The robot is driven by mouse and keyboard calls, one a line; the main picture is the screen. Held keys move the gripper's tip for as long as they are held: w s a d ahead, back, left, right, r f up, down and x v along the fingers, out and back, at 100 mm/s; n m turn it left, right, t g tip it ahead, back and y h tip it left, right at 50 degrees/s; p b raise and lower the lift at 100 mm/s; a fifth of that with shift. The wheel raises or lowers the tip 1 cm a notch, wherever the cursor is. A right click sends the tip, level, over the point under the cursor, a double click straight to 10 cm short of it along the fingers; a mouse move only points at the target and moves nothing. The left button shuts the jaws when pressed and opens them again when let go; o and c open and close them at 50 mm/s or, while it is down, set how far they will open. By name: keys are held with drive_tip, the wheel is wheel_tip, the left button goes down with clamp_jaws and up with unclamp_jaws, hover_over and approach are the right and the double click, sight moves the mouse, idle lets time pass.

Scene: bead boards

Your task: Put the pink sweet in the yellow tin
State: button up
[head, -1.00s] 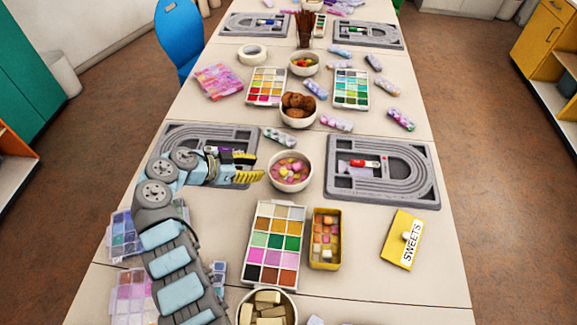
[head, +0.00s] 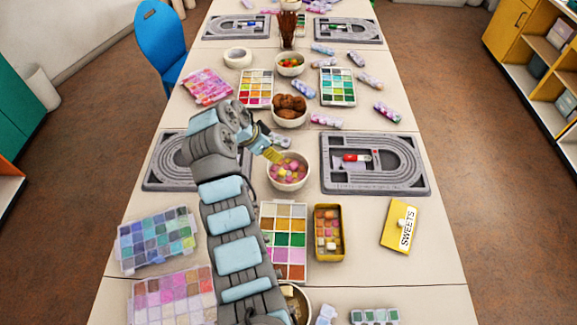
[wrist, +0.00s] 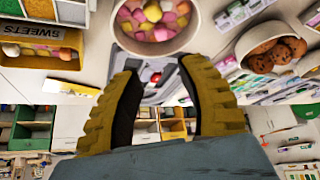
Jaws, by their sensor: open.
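A white bowl (head: 288,187) holds several pink, yellow and white sweets. Pink sweets (wrist: 168,20) show in it in the wrist view, where the bowl's rim (wrist: 150,47) lies beyond my fingers. The open yellow tin (head: 342,235) stands in front and to the right of the bowl, with several sweets inside. The tin (wrist: 45,63) also shows at the upper left of the wrist view. My gripper (head: 274,154) is open and empty at the bowl's far left edge in the head view. Its two yellow fingers are spread in the wrist view (wrist: 162,85).
The SWEETS lid (head: 398,236) lies right of the tin. A paint palette (head: 285,240) lies left of the tin. Grey bead boards (head: 375,180) lie on both sides of the bowl. A bowl of cookies (head: 289,120) stands behind. Bare table surrounds the lid.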

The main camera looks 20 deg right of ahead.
drive_tip(key=b, duration=0.1)
approach(294, 164)
drive_tip(key=x, duration=0.4)
drive_tip(key=shift+s+f, duration=0.15)
drive_tip(key=shift+f, duration=0.25)
drive_tip(key=shift+b+x, duration=0.8)
drive_tip(key=shift+x, duration=1.75)
drive_tip(key=shift+d, duration=0.1)
drive_tip(key=c, duration=0.6)
drive_tip(key=shift+r, duration=0.1)
